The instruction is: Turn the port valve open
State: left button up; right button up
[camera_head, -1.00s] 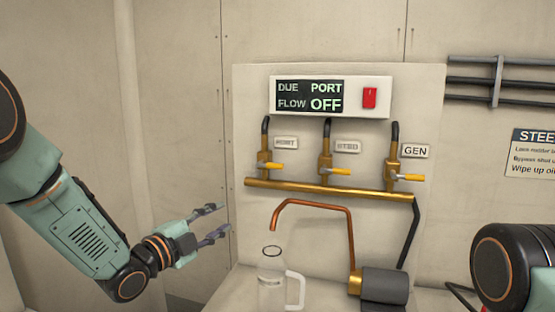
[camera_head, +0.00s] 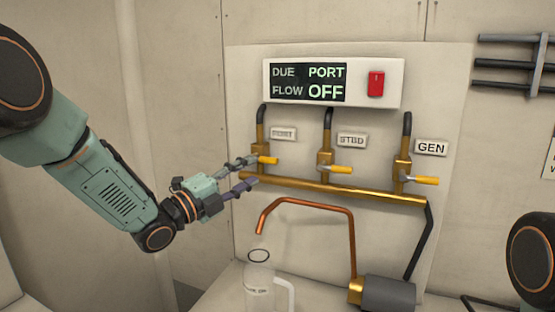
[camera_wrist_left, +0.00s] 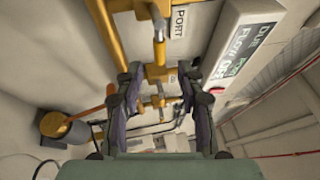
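The port valve (camera_head: 260,150) is the leftmost of three brass valves, under a label that looks like PORT (camera_head: 283,133). Its yellow handle (camera_head: 268,160) points right, across its upright pipe. My left gripper (camera_head: 249,172) is open, with its fingertips close to this valve. In the left wrist view the two fingers (camera_wrist_left: 160,76) stand apart with brass pipework between and beyond them, and the PORT label (camera_wrist_left: 179,20) shows above. I cannot tell whether a finger touches the handle. The display (camera_head: 308,82) reads DUE PORT, FLOW OFF. My right gripper is not in view.
The STBD valve (camera_head: 326,160) and GEN valve (camera_head: 403,172) stand to the right, their yellow handles also pointing right. A brass manifold (camera_head: 340,190) runs below. A copper spout (camera_head: 300,202) hangs above a clear jug (camera_head: 258,289). A red switch (camera_head: 376,84) sits beside the display.

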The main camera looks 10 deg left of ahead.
aim_at(266, 162)
pick_arm(q)
jog(key=p+x, duration=0.1)
jog(key=x, duration=0.5)
jog(key=shift+w, duration=0.25)
jog(key=shift+w+d+r, duration=0.15)
jog(key=shift+w+d, duration=0.15)
jog(key=shift+d, duration=0.1)
jog(key=shift+a, duration=0.15)
jog(key=shift+w, duration=0.1)
jog(key=shift+c, duration=0.4)
jog(key=c, duration=0.4)
grip_shut()
